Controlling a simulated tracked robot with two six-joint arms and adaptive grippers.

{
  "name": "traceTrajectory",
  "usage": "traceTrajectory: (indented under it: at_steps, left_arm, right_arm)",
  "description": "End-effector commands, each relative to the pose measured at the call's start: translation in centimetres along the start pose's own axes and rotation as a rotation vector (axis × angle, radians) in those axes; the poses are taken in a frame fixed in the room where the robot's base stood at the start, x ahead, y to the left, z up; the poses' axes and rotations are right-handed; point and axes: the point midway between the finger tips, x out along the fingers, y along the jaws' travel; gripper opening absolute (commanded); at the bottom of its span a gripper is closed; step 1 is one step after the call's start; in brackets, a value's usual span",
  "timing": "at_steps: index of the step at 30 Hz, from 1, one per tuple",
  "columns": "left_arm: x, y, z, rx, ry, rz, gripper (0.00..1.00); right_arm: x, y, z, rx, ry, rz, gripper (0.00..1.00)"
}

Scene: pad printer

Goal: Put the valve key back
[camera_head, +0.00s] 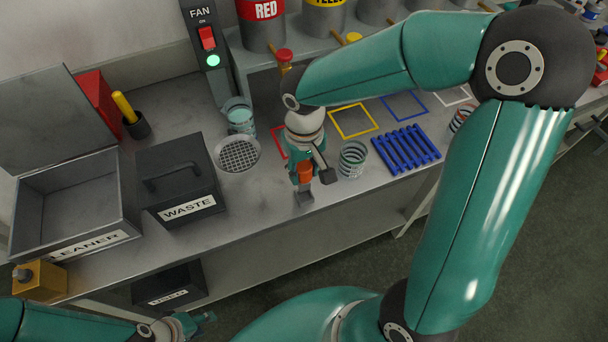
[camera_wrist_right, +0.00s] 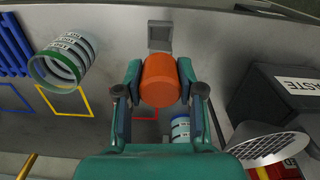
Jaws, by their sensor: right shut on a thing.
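The valve key has an orange handle (camera_head: 304,172) and a grey square end (camera_head: 304,197). My right gripper (camera_wrist_right: 160,90) is shut on its orange handle, which also shows in the wrist view (camera_wrist_right: 160,78); the grey end (camera_wrist_right: 159,35) sticks out beyond the fingers. In the head view my right gripper (camera_head: 304,163) is near the bench's front edge, between the round grille and a ringed cup. I cannot tell how high the key is above the bench. My left gripper (camera_head: 193,322) is at the bottom left, below the bench front, and appears empty; its fingers are partly hidden.
The black WASTE bin (camera_head: 181,180), round grille (camera_head: 237,154) and open CLEANER box (camera_head: 72,203) stand to the left. A ringed cup (camera_head: 353,159) and blue rack (camera_head: 402,149) stand to the right. Red (camera_head: 262,28) and yellow (camera_head: 325,18) cans are behind, above coloured square outlines.

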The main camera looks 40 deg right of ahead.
Motion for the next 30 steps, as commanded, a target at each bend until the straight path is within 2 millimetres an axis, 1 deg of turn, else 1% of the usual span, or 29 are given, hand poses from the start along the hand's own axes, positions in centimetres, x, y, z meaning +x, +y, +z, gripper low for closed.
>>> traceTrajectory:
  at_steps: [1,3,6,14,23,24,28,30]
  left_arm:
    - [0.0,0.0,0.0,0.0,0.0,0.0,0.4]
    - [0.1,0.0,0.0,0.0,0.0,0.0,0.4]
    - [0.1,0.0,0.0,0.0,0.0,0.0,0.4]
    - [0.1,0.0,0.0,0.0,0.0,0.0,0.4]
    - [1.0,-0.4,0.0,0.0,0.0,0.0,0.4]
    - [0.9,-0.3,0.0,0.0,0.0,0.0,0.4]
    - [0.8,-0.3,0.0,0.0,0.0,0.0,0.4]
    - [0.8,-0.3,0.0,0.0,0.0,0.0,0.4]
  right_arm:
    - [0.9,0.0,0.1,0.0,-0.005,0.001,0.0]
    - [2.0,0.1,0.1,0.0,-0.005,0.001,0.0]
    - [2.8,0.0,0.0,0.001,-0.003,0.0,0.0]
    - [3.0,0.0,0.0,0.001,0.0,-0.001,0.0]
    - [3.8,0.0,0.0,0.001,0.0,0.0,0.0]
    - [3.7,0.0,0.0,0.001,0.0,0.0,0.41]
    - [3.7,0.0,0.0,0.001,0.0,0.0,0.63]
    - [3.7,0.0,0.0,0.001,0.0,0.0,0.63]
